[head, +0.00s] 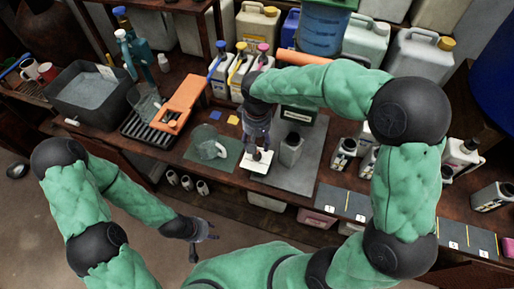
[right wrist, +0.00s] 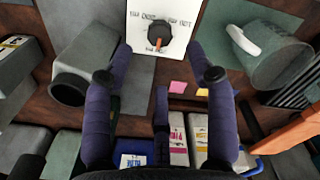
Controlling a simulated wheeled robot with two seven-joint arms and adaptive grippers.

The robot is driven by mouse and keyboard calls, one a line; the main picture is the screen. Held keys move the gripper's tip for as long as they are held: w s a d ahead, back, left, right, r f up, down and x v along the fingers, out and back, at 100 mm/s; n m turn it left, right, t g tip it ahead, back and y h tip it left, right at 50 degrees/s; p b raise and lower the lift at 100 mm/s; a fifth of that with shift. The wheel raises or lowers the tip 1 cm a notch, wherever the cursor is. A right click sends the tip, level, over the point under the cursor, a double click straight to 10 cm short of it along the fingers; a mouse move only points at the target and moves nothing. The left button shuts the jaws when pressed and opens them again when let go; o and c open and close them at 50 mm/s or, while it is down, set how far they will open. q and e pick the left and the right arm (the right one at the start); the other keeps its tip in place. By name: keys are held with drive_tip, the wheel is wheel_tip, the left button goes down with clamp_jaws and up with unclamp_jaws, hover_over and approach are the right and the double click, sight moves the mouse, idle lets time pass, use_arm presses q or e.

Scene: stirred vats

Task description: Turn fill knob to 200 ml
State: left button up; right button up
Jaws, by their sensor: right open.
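The fill knob (right wrist: 160,42) is dark with an orange pointer, on a white panel (right wrist: 142,12) with printed labels too small to read surely. In the right wrist view the pointer points down toward the lowest label. In the head view the right gripper (head: 258,150) is over the white panel (head: 250,166) and partly hides the knob. My left gripper (head: 203,238) is low in front of the bench, empty, with its fingers apart.
A grey canister (head: 291,148) stands right of the panel and a clear jug (head: 210,148) left of it. Labelled bottles (head: 240,70) stand behind. An orange device (head: 180,102) and a grey tub (head: 92,92) are further left.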

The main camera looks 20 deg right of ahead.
wheel_tip(320, 180, up, 5)
drive_tip(key=shift+f, duration=0.15)
idle(0.6)
